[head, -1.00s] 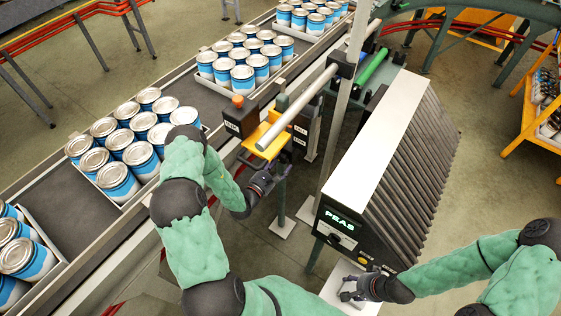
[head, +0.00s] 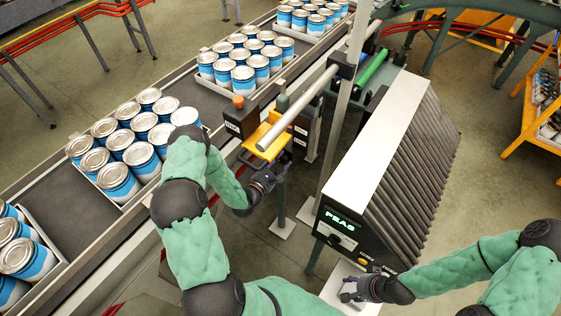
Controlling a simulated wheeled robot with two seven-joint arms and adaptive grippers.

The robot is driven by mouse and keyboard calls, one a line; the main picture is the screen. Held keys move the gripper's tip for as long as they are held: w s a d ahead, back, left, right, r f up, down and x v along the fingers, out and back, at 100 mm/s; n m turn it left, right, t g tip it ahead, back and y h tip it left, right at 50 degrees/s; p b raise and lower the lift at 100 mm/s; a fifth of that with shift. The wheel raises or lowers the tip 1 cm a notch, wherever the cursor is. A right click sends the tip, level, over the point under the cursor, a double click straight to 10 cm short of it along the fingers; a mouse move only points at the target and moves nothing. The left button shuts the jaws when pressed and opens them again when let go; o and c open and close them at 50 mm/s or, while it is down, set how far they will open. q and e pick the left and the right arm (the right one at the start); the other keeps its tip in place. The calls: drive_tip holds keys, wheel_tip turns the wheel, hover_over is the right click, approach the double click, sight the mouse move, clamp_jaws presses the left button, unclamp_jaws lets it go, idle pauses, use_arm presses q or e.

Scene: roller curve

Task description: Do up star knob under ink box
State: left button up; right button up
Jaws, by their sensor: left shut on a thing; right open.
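My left gripper (head: 274,174) is beneath the yellow bracket (head: 266,136) beside the conveyor. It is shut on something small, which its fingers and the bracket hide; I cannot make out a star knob. Small dark boxes sit by the bracket: one with a red-orange top (head: 239,117) and one on the right (head: 303,135). I cannot tell which is the ink box. My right gripper (head: 348,287) is open and empty, low in front of the dark machine marked PEAS (head: 341,221), over a pale surface.
A conveyor (head: 65,193) carries trays of blue and white cans on the left. A grey roller (head: 298,108) extends above the bracket, and an upright post (head: 344,110) stands beside it. Dark slanted fins (head: 413,170) line the machine. An orange rack (head: 532,110) stands at far right.

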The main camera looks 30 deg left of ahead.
use_arm(q)
drive_tip(key=m, duration=0.3)
drive_tip(key=shift+s+d+f+m, duration=0.2)
drive_tip(key=shift+f+m, duration=0.1)
drive_tip(key=shift+f, duration=0.1)
drive_tip(key=o, duration=1.1)
drive_tip(key=shift+a, duration=0.15)
drive_tip(key=shift+w+r, duration=0.1)
drive_tip(key=shift+r, duration=0.05)
drive_tip(key=s, duration=0.8)
drive_tip(key=s+a, duration=0.1)
drive_tip(key=s, duration=0.3)
drive_tip(key=shift+s, duration=0.1)
